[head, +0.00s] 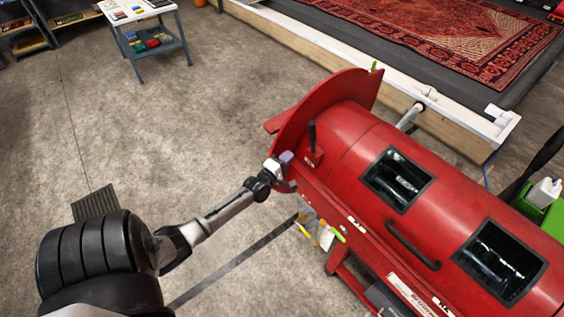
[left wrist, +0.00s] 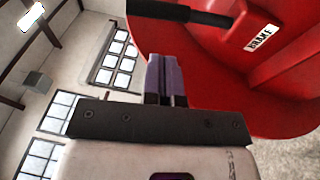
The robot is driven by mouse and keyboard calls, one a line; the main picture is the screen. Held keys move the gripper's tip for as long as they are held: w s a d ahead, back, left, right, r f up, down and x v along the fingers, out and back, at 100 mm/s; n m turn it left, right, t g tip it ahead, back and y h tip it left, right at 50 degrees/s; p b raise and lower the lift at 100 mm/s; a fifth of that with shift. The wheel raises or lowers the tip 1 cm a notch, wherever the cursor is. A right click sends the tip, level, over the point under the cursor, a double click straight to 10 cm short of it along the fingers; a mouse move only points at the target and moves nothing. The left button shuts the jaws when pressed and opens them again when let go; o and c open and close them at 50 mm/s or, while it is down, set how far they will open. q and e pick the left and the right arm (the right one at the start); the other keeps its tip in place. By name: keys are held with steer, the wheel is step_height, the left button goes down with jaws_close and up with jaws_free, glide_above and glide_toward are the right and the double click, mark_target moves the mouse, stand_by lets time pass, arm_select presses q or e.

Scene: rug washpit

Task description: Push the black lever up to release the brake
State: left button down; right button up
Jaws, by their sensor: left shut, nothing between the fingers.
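The black lever (head: 312,135) stands out from a small red mount on the left end of the red drum machine (head: 345,130). In the left wrist view the black lever (left wrist: 180,12) crosses the top of the picture, beside a white label reading BRAKE (left wrist: 262,38). My left gripper (head: 286,158) is at the machine's left end, just left of the lever's mount. Its purple fingers (left wrist: 166,62) are shut together with nothing between them. They point toward the lever, and a gap shows between the fingertips and the lever. My right gripper is not in view.
The machine has a large red end flange (head: 290,125), a black handle (head: 413,246) and two windows. A small table (head: 150,40) stands upper left. The concrete floor on the left is mostly clear.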

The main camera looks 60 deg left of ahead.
arm_select(q)
steer(key=shift+v, duration=1.4)
steer(key=shift+f, duration=0.1)
